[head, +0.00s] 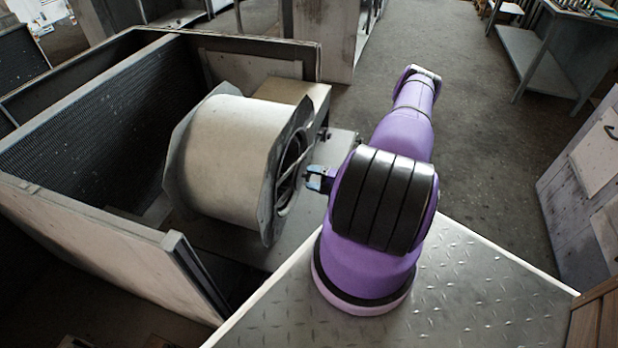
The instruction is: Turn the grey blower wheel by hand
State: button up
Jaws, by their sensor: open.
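The blower housing (222,150) is a pale, drum-like casing with flat side plates, standing inside an open metal cabinet. Its round opening faces right, toward my arm. The grey blower wheel (291,172) shows only as a dark, narrow sliver inside that opening, with a light bar across it. Most of the wheel is hidden by the side plate and the steep angle. My gripper (309,179) is open, just right of the opening, with its fingers pointing left at it. I cannot tell whether the fingertips touch the wheel.
The cabinet's front wall (90,235) and a dark mesh panel (90,130) enclose the housing on the left. A pale box (293,93) sits behind the housing. A workbench (545,50) stands far right, and a cabinet (590,180) at the right edge. Open floor lies between.

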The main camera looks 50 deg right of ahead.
jog(key=v, duration=0.9)
jog(key=shift+s, duration=0.25)
jog(key=shift+d, duration=0.1)
